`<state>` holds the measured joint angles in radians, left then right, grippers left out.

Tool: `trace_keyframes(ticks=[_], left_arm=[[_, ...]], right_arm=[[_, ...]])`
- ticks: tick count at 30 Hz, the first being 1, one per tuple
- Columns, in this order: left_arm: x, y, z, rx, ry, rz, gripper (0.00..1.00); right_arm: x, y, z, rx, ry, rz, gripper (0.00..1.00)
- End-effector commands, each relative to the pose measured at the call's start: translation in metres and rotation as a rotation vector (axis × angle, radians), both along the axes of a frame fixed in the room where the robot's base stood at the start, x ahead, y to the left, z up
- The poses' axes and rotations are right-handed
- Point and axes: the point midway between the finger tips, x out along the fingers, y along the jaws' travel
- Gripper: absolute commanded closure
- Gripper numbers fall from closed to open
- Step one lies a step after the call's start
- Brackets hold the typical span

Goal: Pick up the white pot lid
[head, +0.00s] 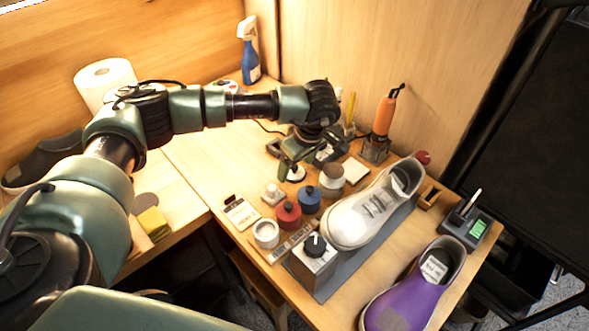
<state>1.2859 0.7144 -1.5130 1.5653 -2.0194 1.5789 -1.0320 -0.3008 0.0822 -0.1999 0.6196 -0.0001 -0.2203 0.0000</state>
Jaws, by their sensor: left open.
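A small round white piece with a dark centre (297,174), which looks like the white pot lid, lies on the table at the back of the group of pots. My left gripper (303,161) is open just above and behind it, pointing down, with its near finger close to the lid's left side. I cannot tell whether it touches. My right gripper is out of view.
A red pot (289,215) and a blue pot (309,199) stand close in front. A white sneaker (355,217) on a grey stand is to the right, with a purple sneaker (408,298) nearer. An orange tool (384,115) stands behind. A spray bottle (249,55) is at the back.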

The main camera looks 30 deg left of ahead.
Motion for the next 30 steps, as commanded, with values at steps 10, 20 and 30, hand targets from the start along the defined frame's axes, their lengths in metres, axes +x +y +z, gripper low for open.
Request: trace_keyframes(ticks=[10,20,30], left_arm=[[0.0005,0.0017,-0.0072,0.0,0.0,-0.001,0.34],[0.0005,0.0017,-0.0068,0.0,0.0,-0.001,0.89],[0.0011,0.0017,0.0005,-0.001,-0.002,-0.001,0.89]], right_arm=[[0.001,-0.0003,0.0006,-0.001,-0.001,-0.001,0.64],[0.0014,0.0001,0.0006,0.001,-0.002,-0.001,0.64],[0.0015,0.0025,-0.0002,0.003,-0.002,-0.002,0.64]])
